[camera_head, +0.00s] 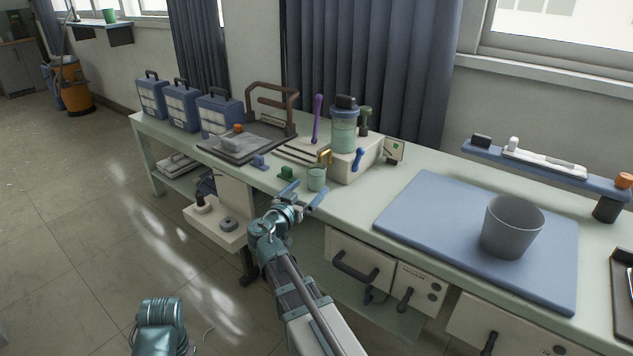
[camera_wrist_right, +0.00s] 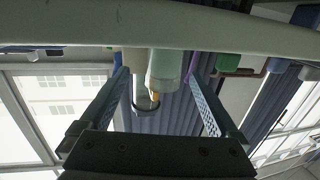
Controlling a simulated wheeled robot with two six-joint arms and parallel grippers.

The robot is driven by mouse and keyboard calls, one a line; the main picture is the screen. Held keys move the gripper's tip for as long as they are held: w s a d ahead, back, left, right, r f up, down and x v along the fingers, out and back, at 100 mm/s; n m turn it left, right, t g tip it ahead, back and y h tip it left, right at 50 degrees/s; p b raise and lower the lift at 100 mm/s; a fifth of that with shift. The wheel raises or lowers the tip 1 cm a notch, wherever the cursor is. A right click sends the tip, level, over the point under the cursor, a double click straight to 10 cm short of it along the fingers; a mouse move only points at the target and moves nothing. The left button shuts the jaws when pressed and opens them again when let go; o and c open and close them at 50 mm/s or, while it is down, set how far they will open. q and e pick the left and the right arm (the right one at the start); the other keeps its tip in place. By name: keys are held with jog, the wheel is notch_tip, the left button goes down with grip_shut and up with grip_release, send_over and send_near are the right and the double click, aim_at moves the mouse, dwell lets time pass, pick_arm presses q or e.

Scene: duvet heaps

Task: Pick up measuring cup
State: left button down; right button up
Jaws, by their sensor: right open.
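The measuring cup, a small pale green cup (camera_head: 317,179), stands upright near the front edge of the workbench (camera_head: 345,207). My right gripper (camera_head: 304,193) is open and empty at that edge, just in front of the cup, with its fingers pointing at it. In the right wrist view, which looks upside down, the cup (camera_wrist_right: 163,68) appears between and beyond the two spread fingers (camera_wrist_right: 158,80). I see no contact between them. My left gripper is not in view.
A grey bucket (camera_head: 512,226) stands on a blue mat (camera_head: 420,210) at right. Drawers with handles (camera_head: 358,268) lie below.

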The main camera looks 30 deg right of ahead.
aim_at(312, 182)
jog(key=shift+x, duration=1.05)
jog(key=x, duration=0.3)
jog(key=b+x, duration=0.1)
jog(key=x, duration=0.1)
jog(key=shift+w+a+f, duration=0.15)
jog(key=shift+w+f, duration=0.15)
jog(key=shift+w, duration=0.05)
grip_shut()
jog(key=shift+r, duration=0.2)
jog(key=shift+r+p, duration=0.15)
jog(key=shift+p, duration=0.2)
jog(key=f+v, duration=0.1)
jog(key=v, duration=1.6)
jog(key=shift+s+a, duration=0.15)
jog(key=shift+a, duration=0.2)
jog(key=shift+s+a, duration=0.1)
jog(key=shift+a, duration=0.05)
